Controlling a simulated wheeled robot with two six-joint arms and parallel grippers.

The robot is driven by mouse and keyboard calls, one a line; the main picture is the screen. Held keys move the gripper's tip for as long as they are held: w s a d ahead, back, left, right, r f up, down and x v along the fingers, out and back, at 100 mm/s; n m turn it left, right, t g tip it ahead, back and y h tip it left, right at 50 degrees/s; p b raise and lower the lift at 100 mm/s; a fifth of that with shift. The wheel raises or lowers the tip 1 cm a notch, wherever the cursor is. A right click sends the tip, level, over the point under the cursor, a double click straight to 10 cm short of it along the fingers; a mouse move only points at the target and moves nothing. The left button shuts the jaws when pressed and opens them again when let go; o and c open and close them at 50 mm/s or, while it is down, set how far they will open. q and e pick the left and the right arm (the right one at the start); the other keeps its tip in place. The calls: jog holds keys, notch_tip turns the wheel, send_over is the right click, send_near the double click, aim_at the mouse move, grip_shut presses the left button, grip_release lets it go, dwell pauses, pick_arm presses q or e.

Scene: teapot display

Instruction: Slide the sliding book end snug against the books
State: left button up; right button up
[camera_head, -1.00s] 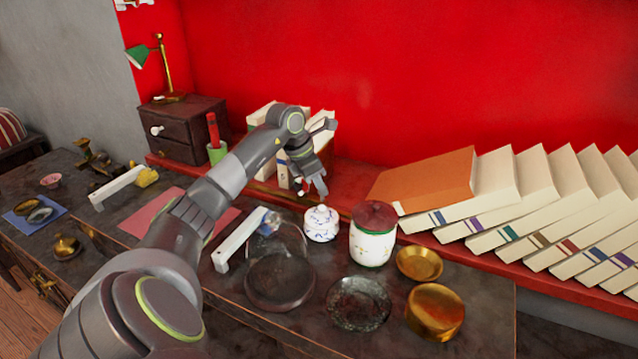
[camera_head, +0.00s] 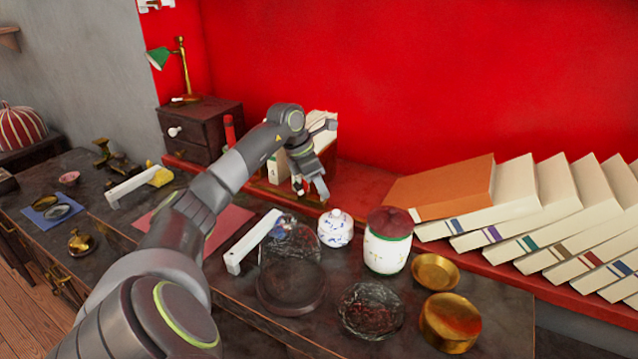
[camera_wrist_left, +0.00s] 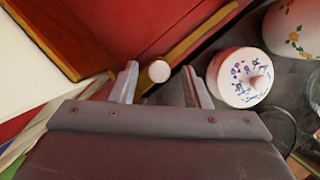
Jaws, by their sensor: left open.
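My left gripper (camera_head: 311,192) is low over the front of the red shelf, beside the upright books (camera_head: 322,128), which my arm partly hides. In the left wrist view its fingers (camera_wrist_left: 158,85) are apart, with a round white knob (camera_wrist_left: 159,71) showing between their tips. I cannot tell whether they touch it. A brown wooden panel with a gold edge (camera_wrist_left: 66,36), probably the sliding book end, shows at upper left there, next to a cream surface (camera_wrist_left: 28,72). Any gap between book end and books is hidden in the head view. My right gripper is out of view.
A lidded blue-and-white pot (camera_head: 335,228) stands close to my left gripper. A lidded jar (camera_head: 388,250), a glass dome (camera_head: 290,270) and brass dishes (camera_head: 435,270) crowd the counter. Leaning books (camera_head: 530,205) fill the shelf's right. The shelf between is bare (camera_head: 365,180).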

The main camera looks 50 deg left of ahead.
pick_arm(q)
jog(key=b+v, duration=0.1)
jog(key=v, duration=1.6)
jog(key=shift+r, duration=0.2)
jog(key=shift+a, duration=0.1)
